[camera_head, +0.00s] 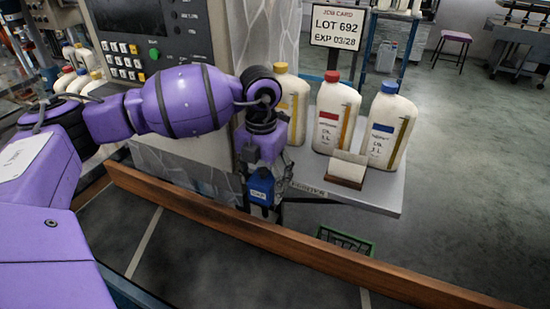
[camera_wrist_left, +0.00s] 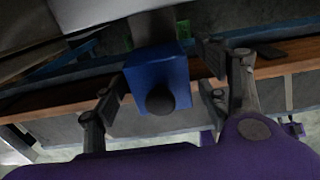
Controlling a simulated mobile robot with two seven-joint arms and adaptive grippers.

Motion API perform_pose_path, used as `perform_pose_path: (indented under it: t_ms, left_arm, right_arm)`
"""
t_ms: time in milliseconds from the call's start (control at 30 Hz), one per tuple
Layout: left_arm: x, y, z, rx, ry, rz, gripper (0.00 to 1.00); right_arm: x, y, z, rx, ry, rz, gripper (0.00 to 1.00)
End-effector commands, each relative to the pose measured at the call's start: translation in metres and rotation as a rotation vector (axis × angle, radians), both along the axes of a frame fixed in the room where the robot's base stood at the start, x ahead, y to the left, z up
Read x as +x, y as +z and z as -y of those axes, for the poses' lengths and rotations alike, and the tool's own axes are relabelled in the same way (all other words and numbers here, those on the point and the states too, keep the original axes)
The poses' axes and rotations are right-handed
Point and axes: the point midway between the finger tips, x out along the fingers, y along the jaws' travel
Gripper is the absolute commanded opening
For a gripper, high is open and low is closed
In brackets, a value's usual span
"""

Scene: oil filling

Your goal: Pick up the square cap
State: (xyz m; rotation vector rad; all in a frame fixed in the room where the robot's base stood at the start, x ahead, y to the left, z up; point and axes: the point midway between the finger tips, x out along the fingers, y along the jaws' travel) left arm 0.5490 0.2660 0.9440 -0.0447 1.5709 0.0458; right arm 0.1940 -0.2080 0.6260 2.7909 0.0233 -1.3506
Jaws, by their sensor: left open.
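My left gripper (camera_head: 266,202) is in front of the near edge of the grey table, pointing down, below its purple wrist. In the left wrist view its fingers (camera_wrist_left: 165,72) are spread apart. A blue square-sided block (camera_wrist_left: 155,75) with a dark round knob shows between them, with a gap on both sides. In the head view the blue block (camera_head: 261,187) carries a small pale label and is at the gripper. I cannot tell whether this block is the square cap. No other square cap can be made out. My right gripper is not in view.
Cream bottles with a yellow cap (camera_head: 281,68), a red cap (camera_head: 332,76) and a blue cap (camera_head: 389,87) stand on the table (camera_head: 372,201). A small card stand (camera_head: 347,170) is before them. A wooden rail (camera_head: 240,228) crosses in front; a green crate (camera_head: 345,241) is below.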

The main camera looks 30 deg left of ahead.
Motion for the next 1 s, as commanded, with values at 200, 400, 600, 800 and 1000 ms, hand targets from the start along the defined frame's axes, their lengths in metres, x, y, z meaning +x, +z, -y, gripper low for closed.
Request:
perform_pose_path:
  t_ms: [200,400,600,800,1000]
  left_arm:
    - [0.0,0.0,0.0,0.0,0.0,-0.001,0.59]
    - [0.0,0.0,0.0,-0.001,0.0,0.0,0.33]
    - [0.0,0.0,0.0,-0.001,0.0,0.0,0.2]
    - [0.001,0.007,0.0,-0.002,0.0,0.002,0.2]
    - [0.002,0.042,0.0,-0.001,0.0,0.005,0.2]
  right_arm:
    - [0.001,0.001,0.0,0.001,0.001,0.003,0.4]
    - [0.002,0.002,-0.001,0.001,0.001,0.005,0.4]
    - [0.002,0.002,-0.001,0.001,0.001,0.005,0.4]
    - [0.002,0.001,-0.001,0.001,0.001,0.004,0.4]
    - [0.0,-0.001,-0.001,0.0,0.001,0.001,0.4]
